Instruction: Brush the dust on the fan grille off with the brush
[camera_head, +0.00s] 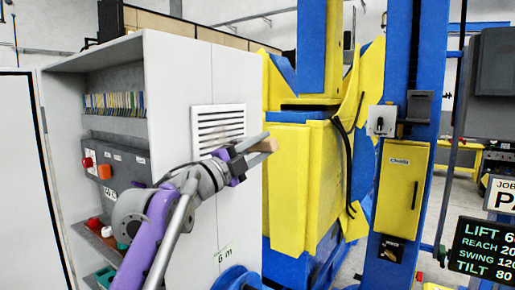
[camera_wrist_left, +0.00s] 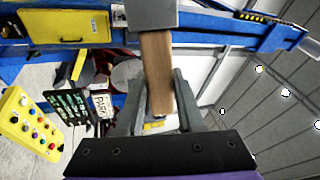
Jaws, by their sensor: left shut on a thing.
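The fan grille (camera_head: 218,127) is a white slatted panel on the side of the grey-white cabinet. No dust can be made out on it at this size. My left gripper (camera_head: 256,144) is in front of the cabinet, just right of and slightly below the grille, apart from it in the picture. In the left wrist view the brush's wooden handle (camera_wrist_left: 158,72) runs between the fingers to a grey block-like head (camera_wrist_left: 151,14). My right gripper is in no view.
The cabinet (camera_head: 176,90) has open shelves with files and a control box (camera_head: 115,165) on the left. A yellow and blue positioner (camera_head: 300,180) stands right of it. A yellow electrical box (camera_head: 402,185) and a readout screen (camera_head: 484,247) are further right.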

